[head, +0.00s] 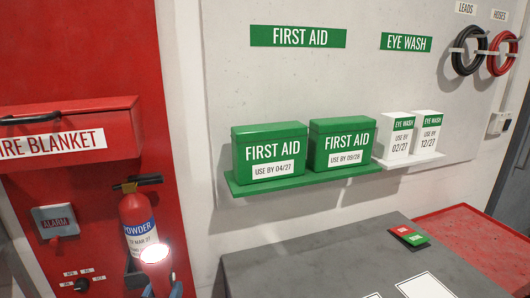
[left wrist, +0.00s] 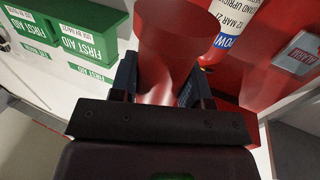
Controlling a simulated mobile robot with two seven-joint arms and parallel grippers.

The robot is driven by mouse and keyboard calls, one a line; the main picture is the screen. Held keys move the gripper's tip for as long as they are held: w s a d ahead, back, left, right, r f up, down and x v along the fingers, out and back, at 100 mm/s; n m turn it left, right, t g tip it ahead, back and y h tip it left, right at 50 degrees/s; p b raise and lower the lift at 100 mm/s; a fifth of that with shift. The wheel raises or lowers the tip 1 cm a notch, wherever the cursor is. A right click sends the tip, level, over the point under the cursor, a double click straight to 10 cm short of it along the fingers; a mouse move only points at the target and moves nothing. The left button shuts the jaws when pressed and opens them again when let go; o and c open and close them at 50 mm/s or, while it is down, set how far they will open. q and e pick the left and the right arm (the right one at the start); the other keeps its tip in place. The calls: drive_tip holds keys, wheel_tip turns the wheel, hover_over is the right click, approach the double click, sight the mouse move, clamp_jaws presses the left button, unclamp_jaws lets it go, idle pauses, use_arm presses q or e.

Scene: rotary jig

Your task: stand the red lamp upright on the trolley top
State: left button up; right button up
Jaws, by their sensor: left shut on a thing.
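The red lamp (head: 155,254) shows at the bottom of the head view with its bright lit end up, in front of the wall-hung fire extinguisher. In the left wrist view its red body (left wrist: 172,45) fills the space between the fingers. My left gripper (head: 161,290) is shut on the lamp; its blue-edged fingers lie on either side of it in the left wrist view (left wrist: 160,88). The lamp's lower part is hidden. A red tray-like surface with a raised rim (head: 480,245), perhaps the trolley top, is at the right. My right gripper is not in view.
A grey worktop (head: 310,265) with white-outlined cards and a red-green card (head: 409,235) lies lower right. Green first aid boxes (head: 270,152) and eye wash boxes (head: 410,137) stand on wall shelves. The fire extinguisher (head: 136,212) hangs close behind the lamp.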

use_arm(q)
drive_tip(key=shift+d, duration=0.1)
drive_tip(key=s+d+r+m+g+h, duration=0.2)
drive_tip(key=d+r+m+g+h, duration=0.2)
drive_tip(key=d+r+m+h, duration=0.4)
drive_tip(key=shift+d+r+h, duration=1.55)
drive_tip(key=shift+d+h, duration=0.25)
drive_tip(key=shift+d, duration=1.3)
